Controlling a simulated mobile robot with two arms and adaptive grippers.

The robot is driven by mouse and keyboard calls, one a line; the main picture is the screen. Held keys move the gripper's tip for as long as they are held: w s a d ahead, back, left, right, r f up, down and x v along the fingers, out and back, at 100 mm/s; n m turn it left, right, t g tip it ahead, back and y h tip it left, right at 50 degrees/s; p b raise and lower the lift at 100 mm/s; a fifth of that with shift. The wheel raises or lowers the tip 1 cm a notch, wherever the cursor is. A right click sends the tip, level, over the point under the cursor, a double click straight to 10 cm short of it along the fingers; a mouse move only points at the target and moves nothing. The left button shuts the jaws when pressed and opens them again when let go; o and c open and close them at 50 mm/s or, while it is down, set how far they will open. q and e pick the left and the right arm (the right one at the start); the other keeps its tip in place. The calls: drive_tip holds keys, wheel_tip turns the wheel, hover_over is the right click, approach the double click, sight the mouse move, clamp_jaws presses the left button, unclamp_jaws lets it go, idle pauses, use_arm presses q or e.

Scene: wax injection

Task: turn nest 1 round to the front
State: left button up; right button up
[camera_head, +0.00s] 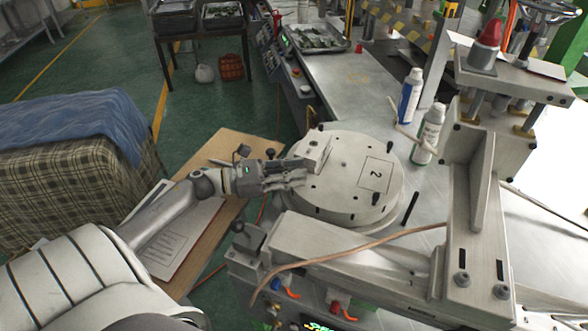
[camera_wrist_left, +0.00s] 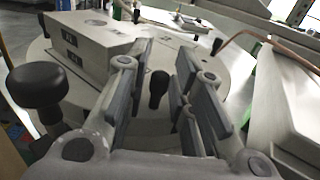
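The round pale turntable (camera_head: 345,195) sits on the machine table. A square outline marked 2 (camera_head: 377,175) is on its right side; I see no mark 1. A pale mould block (camera_head: 314,152) lies on its upper left part and also shows in the left wrist view (camera_wrist_left: 88,48). My left gripper (camera_head: 302,178) is over the turntable's left edge, beside the block. In the left wrist view its fingers (camera_wrist_left: 160,95) are apart, with an upright black peg (camera_wrist_left: 158,88) between them; whether they touch it I cannot tell. My right gripper is not in view.
A white bottle (camera_head: 430,133) and a blue-labelled bottle (camera_head: 410,97) stand behind the turntable. A machine arm (camera_head: 340,250) with a brown hose crosses in front. A wooden board with papers (camera_head: 185,235) lies at the left. A black knob (camera_wrist_left: 47,90) is left of the fingers.

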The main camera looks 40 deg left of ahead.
sight(302, 190)
use_arm(q)
clamp_jaws()
idle(0.3)
drive_tip(key=shift+s+d+r+n+t+y+p, duration=0.1)
drive_tip(key=shift+s+d+n+t+y+p, duration=0.35)
drive_tip(key=shift+d+n+t+y+p, duration=0.3)
drive_tip(key=shift+s+d+f+y, duration=0.1)
drive_tip(key=shift+d+y, duration=0.05)
drive_tip(key=shift+d, duration=0.25)
drive_tip(key=shift+s+d+f+y, duration=0.1)
drive_tip(key=shift+d, duration=0.3)
drive_tip(key=shift+d+r, duration=0.1)
drive_tip(key=shift+d, duration=0.15)
